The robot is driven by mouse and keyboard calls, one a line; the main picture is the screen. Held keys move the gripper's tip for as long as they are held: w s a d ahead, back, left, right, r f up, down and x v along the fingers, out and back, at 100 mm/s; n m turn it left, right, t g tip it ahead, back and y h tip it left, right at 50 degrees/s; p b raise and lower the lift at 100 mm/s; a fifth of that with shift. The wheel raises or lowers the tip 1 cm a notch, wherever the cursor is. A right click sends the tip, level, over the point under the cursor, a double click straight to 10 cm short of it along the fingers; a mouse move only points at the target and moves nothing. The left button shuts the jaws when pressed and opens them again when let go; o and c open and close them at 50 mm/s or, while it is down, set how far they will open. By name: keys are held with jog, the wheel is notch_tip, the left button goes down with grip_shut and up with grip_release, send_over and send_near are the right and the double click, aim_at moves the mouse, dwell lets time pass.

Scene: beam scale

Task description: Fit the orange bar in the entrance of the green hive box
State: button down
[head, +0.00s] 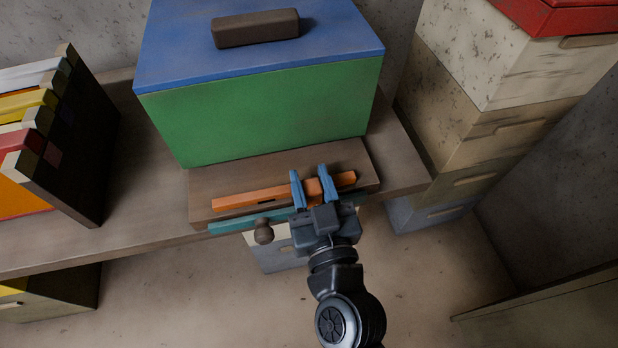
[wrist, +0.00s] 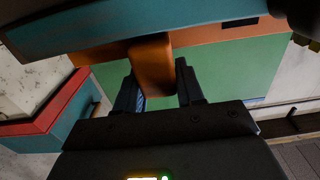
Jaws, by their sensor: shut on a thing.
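The green hive box (head: 265,110) stands on the bench under a blue lid (head: 180,50). A brown board (head: 210,180) juts out along its front foot. The orange bar (head: 237,198) lies lengthwise in front of the box, over this board, its right end higher in the picture. My gripper (head: 311,182), with blue fingers, is shut on the bar right of its middle. In the wrist view, my gripper (wrist: 157,80) has an orange part of the bar (wrist: 152,65) between its fingers, with green behind. The entrance is hidden; I cannot tell whether the bar touches the board.
A teal strip (head: 228,226) and a round brown knob (head: 263,232) are just below the bar. A brown block (head: 255,28) sits on the lid. A rack of colored frames (head: 75,140) stands at left, stacked pale boxes (head: 480,110) at right. Bare bench (head: 145,190) lies between rack and box.

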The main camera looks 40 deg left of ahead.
aim_at(298, 139)
dwell(0.5)
jog(key=shift+w+a, duration=0.15)
jog(key=shift+a, duration=0.05)
jog(key=shift+p+x, duration=0.55)
jog(key=shift+x, duration=1.85)
jog(key=shift+w+a, duration=0.3)
jog(key=shift+w+a, duration=0.1)
jog(key=shift+s+d, duration=0.3)
jog(key=shift+d, duration=0.1)
